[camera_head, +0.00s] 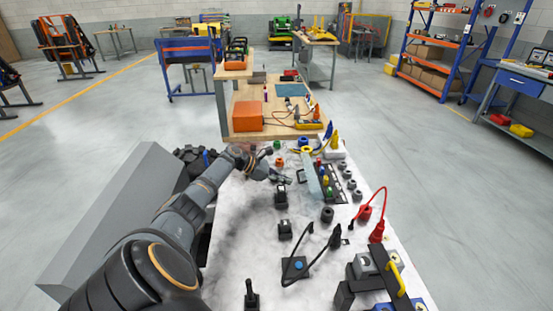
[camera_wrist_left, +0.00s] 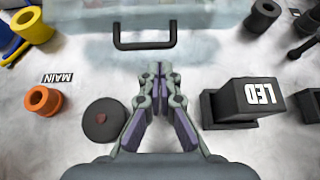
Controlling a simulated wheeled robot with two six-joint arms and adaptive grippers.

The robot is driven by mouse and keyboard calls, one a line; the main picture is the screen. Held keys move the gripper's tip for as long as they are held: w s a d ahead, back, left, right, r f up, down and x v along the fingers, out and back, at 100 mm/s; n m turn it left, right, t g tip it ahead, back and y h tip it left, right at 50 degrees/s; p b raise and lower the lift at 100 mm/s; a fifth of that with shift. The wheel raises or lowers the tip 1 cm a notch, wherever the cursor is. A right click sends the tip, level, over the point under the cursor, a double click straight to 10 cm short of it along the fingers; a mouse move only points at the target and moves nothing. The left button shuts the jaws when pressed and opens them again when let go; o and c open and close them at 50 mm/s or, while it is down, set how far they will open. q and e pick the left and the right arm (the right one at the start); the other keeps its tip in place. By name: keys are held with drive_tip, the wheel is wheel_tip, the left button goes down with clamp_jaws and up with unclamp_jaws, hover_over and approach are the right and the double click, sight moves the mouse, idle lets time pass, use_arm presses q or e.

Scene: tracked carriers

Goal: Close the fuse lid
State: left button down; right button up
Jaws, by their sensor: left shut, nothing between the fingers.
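My left gripper (camera_head: 284,179) is over the white panel with its fingers together and empty; its fingertips (camera_wrist_left: 155,68) show in the left wrist view. The fuse lid is a translucent bluish piece (camera_head: 312,178) just right of the gripper, beside several coloured fuses (camera_head: 324,180). It looks raised beside them, but its exact angle is hard to tell. In the left wrist view part of the lid (camera_wrist_left: 190,18) crosses the top, with a black U-shaped handle (camera_wrist_left: 145,46) at its near edge. The fingertips point at this handle, with a small gap in the picture. My right gripper is not in view.
A black LED block (camera_wrist_left: 232,102) sits right of the fingers in the left wrist view, and a round dark knob (camera_wrist_left: 103,119) and an orange ring (camera_wrist_left: 42,100) sit left. A red cable plug (camera_head: 377,232) and black cables (camera_head: 312,258) are nearer on the panel.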

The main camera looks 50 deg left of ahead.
use_arm(q)
drive_tip(key=b+x, duration=0.1)
drive_tip(key=x, duration=0.1)
drive_tip(key=shift+w+f, duration=0.15)
drive_tip(key=shift+f, duration=0.2)
drive_tip(key=shift+w+d+b, duration=0.25)
drive_tip(key=shift+b, duration=0.15)
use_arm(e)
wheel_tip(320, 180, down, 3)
use_arm(q)
drive_tip(key=shift+r, duration=0.1)
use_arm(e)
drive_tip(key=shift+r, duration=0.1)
